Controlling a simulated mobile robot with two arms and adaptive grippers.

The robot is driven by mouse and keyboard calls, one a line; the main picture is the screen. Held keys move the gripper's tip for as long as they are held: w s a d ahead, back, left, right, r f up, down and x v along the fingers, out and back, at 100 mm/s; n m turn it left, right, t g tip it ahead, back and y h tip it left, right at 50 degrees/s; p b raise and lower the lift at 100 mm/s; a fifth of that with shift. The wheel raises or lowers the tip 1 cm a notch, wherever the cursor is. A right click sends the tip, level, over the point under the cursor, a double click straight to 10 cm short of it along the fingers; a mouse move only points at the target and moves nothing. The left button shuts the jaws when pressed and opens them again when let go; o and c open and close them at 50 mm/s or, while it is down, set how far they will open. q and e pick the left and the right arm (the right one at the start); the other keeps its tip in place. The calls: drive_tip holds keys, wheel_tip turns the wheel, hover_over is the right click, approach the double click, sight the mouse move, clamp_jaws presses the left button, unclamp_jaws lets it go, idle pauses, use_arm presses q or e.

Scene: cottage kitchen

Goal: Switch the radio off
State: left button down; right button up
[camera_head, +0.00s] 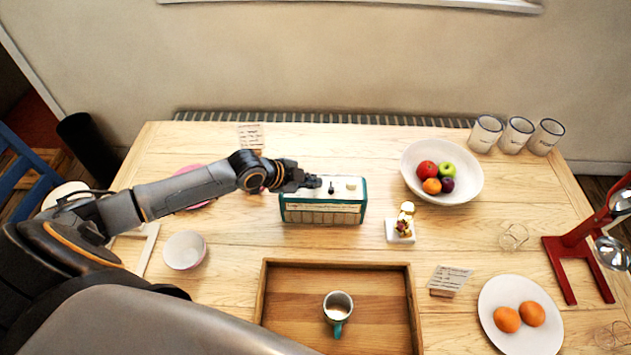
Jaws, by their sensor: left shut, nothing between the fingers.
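A teal and cream radio (322,213) stands upright near the middle of the wooden table. Its cream top carries a small dark control and a pale knob near the right end. My left arm reaches in from the left, and my left gripper (314,182) is shut and empty, with its tips over the left part of the radio's top, close to the dark control. I cannot tell whether the tips touch the radio. My right gripper is not in view.
A wooden tray (262,305) with a mug (338,309) lies in front of the radio. A white fruit bowl (412,163) and a small figurine (404,226) stand to the right. A small white bowl (184,251) sits below my left arm. Bare table lies behind the radio.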

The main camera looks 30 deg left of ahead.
use_arm(q)
drive_tip(key=shift+r, duration=0.2)
wheel_tip(320, 180, up, 6)
drive_tip(key=p, duration=0.5)
idle(0.5)
drive_tip(key=shift+f, duration=0.1)
